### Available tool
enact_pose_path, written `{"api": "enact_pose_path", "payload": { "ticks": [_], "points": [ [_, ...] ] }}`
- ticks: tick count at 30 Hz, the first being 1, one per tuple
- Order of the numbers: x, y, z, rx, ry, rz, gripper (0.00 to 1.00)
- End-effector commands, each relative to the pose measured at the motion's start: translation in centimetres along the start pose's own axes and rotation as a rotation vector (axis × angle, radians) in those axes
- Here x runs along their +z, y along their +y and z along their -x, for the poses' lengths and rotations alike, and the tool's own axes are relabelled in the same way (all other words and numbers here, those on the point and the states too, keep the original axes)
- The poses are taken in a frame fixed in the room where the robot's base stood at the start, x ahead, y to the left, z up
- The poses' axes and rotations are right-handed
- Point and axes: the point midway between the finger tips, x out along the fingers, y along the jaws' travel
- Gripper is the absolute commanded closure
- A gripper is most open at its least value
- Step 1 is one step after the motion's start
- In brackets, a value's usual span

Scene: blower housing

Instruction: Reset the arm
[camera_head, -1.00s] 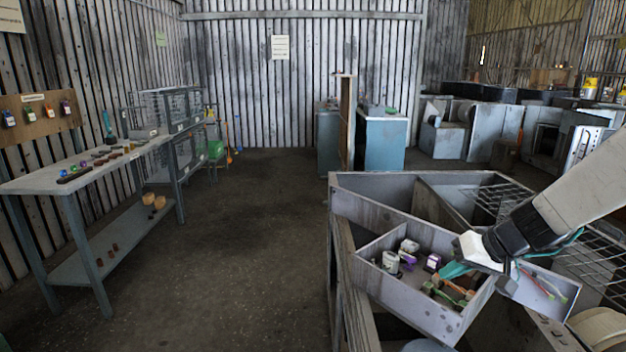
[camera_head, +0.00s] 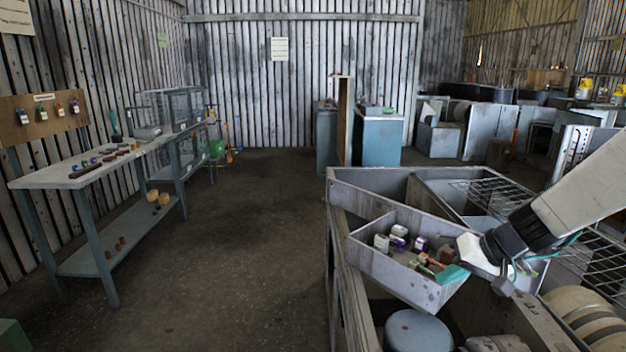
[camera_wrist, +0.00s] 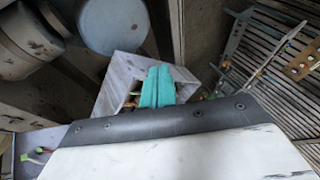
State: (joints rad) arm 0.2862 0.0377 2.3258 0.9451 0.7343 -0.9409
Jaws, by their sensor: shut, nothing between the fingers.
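My gripper (camera_head: 452,273) is at the right in the head view, with teal fingers and a white and black wrist. Its fingers are shut together with nothing between them. They are over the right part of a grey divided tray (camera_head: 386,263), which holds several small parts. In the wrist view the teal fingers (camera_wrist: 157,86) lie side by side in front of the tray's pale wall (camera_wrist: 122,68). My arm reaches in from the right edge of the head view.
The tray sits on a large grey housing (camera_head: 368,183) with a wire grid (camera_head: 590,262). A round blue-grey drum (camera_head: 411,331) is below the tray. A workbench (camera_head: 85,170) with small parts stands at the left. The floor (camera_head: 235,250) between is clear.

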Motion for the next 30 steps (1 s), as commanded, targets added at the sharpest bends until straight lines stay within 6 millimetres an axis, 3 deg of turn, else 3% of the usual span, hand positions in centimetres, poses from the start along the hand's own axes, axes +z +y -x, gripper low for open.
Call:
{"api": "enact_pose_path", "payload": {
  "ticks": [6, 14, 20, 25, 30],
  "points": [
    [2.9, -0.5, 0.3, -0.005, -0.106, -0.085, 1.00],
    [8.3, -2.8, 3.5, 0.056, -0.268, -0.142, 1.00],
    [13.0, -4.5, 7.2, 0.174, -0.369, -0.143, 1.00],
    [17.8, -5.4, 11.8, 0.350, -0.409, -0.106, 1.00],
    [20.8, -5.6, 15.4, 0.486, -0.369, -0.025, 1.00]
  ]
}}
